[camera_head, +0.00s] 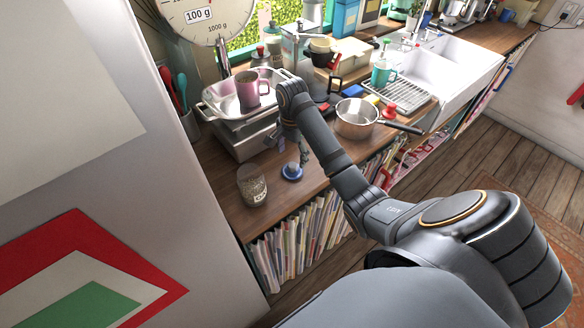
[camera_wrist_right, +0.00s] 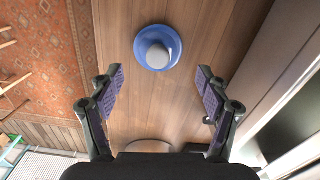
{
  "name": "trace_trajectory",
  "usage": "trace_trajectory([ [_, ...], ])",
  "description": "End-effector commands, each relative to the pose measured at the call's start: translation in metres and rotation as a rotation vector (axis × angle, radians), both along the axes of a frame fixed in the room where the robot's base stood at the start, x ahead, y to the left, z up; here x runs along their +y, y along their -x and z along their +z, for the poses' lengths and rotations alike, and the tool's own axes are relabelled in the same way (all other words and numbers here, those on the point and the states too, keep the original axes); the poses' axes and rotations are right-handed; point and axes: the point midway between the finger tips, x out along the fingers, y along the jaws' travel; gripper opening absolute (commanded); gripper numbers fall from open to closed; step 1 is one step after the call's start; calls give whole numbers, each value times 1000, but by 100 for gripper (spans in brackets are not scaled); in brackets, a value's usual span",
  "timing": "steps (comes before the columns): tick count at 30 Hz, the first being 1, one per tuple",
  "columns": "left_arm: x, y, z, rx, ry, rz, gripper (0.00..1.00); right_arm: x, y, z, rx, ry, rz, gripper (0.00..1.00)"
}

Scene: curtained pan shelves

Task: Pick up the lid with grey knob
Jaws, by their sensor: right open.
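The lid is a small blue disc with a grey knob (camera_head: 292,171), lying knob-up on the wooden counter near its front edge. In the right wrist view the lid (camera_wrist_right: 158,47) shows whole at the top centre, its knob facing me. My right gripper (camera_head: 291,148) is just above and behind the lid in the head view, partly hidden by its own wrist. In the wrist view its two fingers (camera_wrist_right: 160,80) are spread wide with nothing between them, and the lid lies beyond the fingertips. My left gripper is not in view.
A glass jar (camera_head: 252,186) stands left of the lid. A kitchen scale with a metal tray (camera_head: 222,108) holding a pink mug (camera_head: 248,90) is behind. A steel saucepan (camera_head: 356,118) stands to the right. Books (camera_head: 300,240) fill the shelf below the counter edge.

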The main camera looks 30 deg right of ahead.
Motion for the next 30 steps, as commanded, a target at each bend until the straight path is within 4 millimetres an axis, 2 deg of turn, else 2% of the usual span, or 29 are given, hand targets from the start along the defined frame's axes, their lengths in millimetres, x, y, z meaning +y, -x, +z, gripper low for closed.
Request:
trace_trajectory([
  [1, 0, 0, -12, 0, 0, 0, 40, 0, 0, -12, -1, 0, 0, 77],
  [5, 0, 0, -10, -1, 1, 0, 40, 0, 0, -10, -1, 1, 1, 77],
  [8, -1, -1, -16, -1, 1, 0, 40, 1, 1, -17, -1, 0, 1, 77],
  [13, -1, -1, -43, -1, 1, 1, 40, 6, 4, -47, 0, -1, 1, 77],
  [15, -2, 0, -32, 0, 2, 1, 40, 7, 5, -50, 3, -1, 1, 77],
  [18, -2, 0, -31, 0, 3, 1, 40, 6, 4, -60, 1, -1, 1, 77],
  [23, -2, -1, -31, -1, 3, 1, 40, 6, 4, -61, -1, 0, 1, 77],
  [30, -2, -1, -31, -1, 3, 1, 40, 6, 4, -61, -1, 1, 1, 47],
])
